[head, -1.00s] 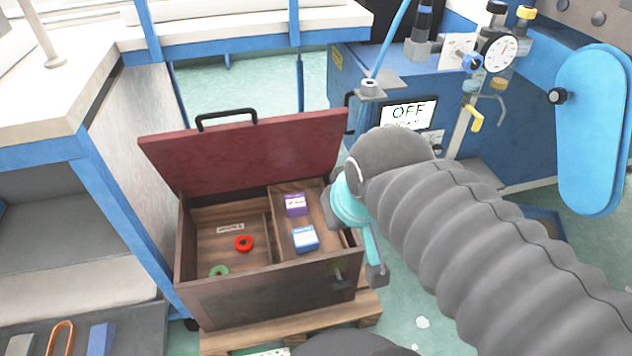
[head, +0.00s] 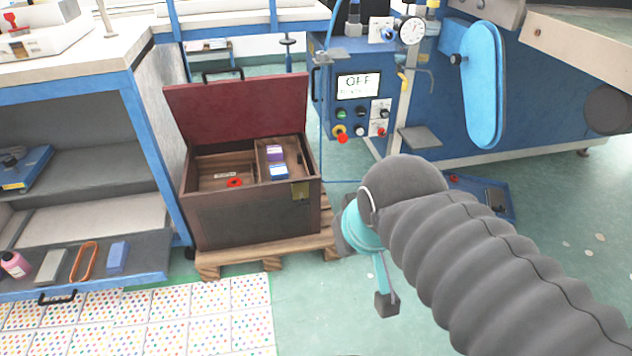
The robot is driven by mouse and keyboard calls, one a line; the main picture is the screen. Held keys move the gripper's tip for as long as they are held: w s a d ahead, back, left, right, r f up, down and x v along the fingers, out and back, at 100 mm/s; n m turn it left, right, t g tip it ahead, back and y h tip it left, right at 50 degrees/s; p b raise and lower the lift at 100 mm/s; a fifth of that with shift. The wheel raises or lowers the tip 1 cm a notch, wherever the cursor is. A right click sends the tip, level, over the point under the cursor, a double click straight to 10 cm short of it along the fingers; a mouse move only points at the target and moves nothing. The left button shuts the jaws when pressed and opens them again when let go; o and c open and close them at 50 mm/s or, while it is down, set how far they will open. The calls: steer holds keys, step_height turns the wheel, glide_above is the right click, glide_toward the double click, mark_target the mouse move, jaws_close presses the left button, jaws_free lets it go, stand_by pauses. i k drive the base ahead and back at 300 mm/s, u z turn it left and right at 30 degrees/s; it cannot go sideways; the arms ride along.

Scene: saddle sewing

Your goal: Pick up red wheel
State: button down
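The red wheel (head: 234,182) is a small red ring. It lies in the left compartment of the open wooden chest (head: 250,215), near the front wall. My gripper (head: 384,300) hangs at the end of my arm in the head view, to the right of the chest and apart from it. Its fingers are small and partly hidden behind the arm, so I cannot see whether they are open or shut. Nothing shows held in it.
The chest's red lid (head: 238,108) stands open. A purple box (head: 275,152) and a blue-white box (head: 279,170) sit in the right compartment. The chest rests on a wooden pallet (head: 235,262). Shelving (head: 80,190) stands left, a blue machine (head: 350,60) behind right.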

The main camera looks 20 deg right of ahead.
mark_target(234, 180)
steer(key=k, duration=0.3)
steer(key=z, duration=1.2)
steer(key=i, duration=2.15)
steer(key=u, duration=4.5)
steer(key=i, duration=1.45)
